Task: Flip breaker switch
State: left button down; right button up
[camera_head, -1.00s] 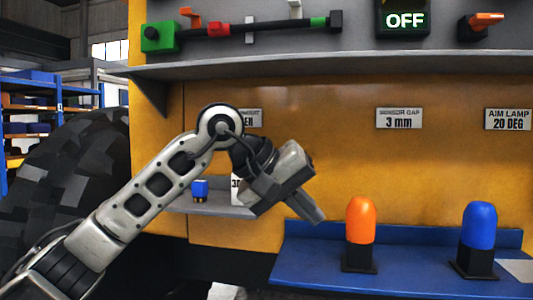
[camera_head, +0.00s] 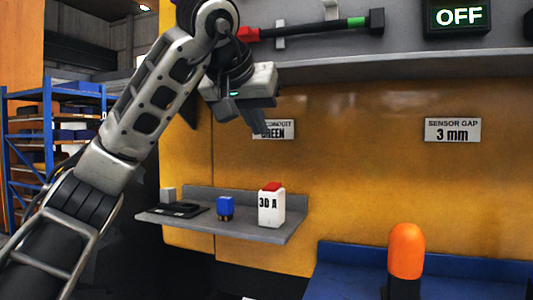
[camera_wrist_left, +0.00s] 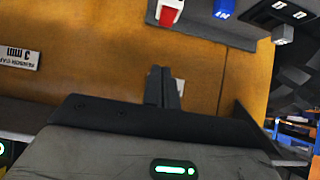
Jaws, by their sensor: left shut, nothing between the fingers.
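The breaker is a white block marked "30 A" (camera_head: 271,208) with a red switch (camera_head: 272,186) on top. It stands at the right end of a small grey shelf (camera_head: 280,236). In the left wrist view the red part (camera_wrist_left: 168,14) shows at the top edge with the white body around it. My left gripper (camera_head: 258,126) is above the breaker, in front of the yellow panel, apart from it. Its fingers (camera_wrist_left: 162,86) are together and empty. A sign (camera_head: 274,133) is partly hidden behind the fingers. My right gripper is in neither view.
A blue block (camera_head: 225,207) and a black tray (camera_head: 182,210) with a grey cube (camera_head: 168,195) share the shelf. An orange lamp (camera_head: 406,250) stands lower right.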

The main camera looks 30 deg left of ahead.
pick_arm(q)
send_over(272, 186)
jog(key=f, duration=0.6)
jog(key=shift+s+d+f+p, duration=0.1)
jog(key=shift+s+f+p, duration=0.15)
jog(key=shift+p, duration=0.1)
notch_tip(272, 186, down, 2)
jog(key=shift+f, duration=0.1)
jog(key=shift+w+f, duration=0.1)
jog(key=shift+f, duration=0.45)
